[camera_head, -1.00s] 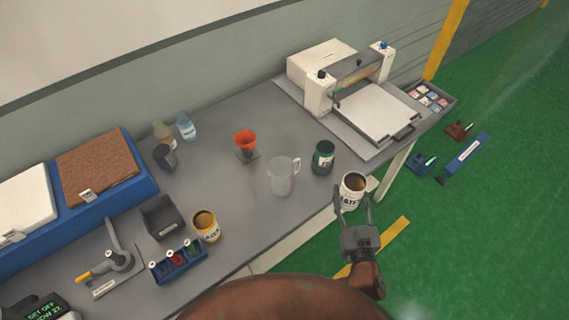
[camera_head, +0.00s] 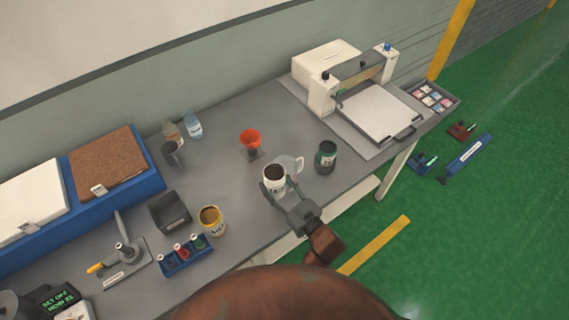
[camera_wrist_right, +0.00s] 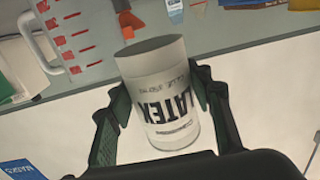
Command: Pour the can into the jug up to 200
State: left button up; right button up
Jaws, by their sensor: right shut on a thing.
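A white can marked LATEX (camera_head: 275,184) is held by my right gripper (camera_head: 292,196), its two fingers shut around the can's sides. The can is roughly upright, with dark contents at its open top in the head view. In the right wrist view the LATEX can (camera_wrist_right: 160,100) sits between the fingers (camera_wrist_right: 165,118). The clear jug (camera_head: 292,164) stands on the bench just behind the can, which partly hides it. In the wrist view the jug (camera_wrist_right: 85,35) shows red graduation marks at upper left; its numbers are unreadable. My left gripper is not in view.
A yellow can (camera_head: 211,220) and a blue rack (camera_head: 186,257) are to the left. Bare bench lies between the yellow can and the jug.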

jog(key=a+f+n+g+y+p, duration=0.1)
jog(key=a+f+n+g+y, duration=0.1)
jog(key=a, duration=0.4)
jog(key=shift+w+a+f+n+g+y, duration=0.3)
jog(key=shift+w+a+g+y, duration=0.1)
jog(key=shift+y, duration=0.1)
jog(key=m+b, duration=0.2)
jog(key=d+f+m+b, duration=0.1)
jog(key=shift+w+m+y, duration=0.3)
jog(key=shift+w, duration=0.05)
jog(key=shift+f+t+b, duration=0.2)
jog(key=shift+t+b, duration=0.1)
jog(key=shift+b, duration=0.25)
jog(key=shift+w+d+r+m+b, duration=0.15)
jog(key=shift+d+r+m+b, duration=0.1)
jog(key=shift+m, duration=0.3)
jog(key=shift+w+d+r+m+b, duration=0.1)
jog(key=shift+r+m+b, duration=0.15)
jog(key=shift+m, duration=0.3)
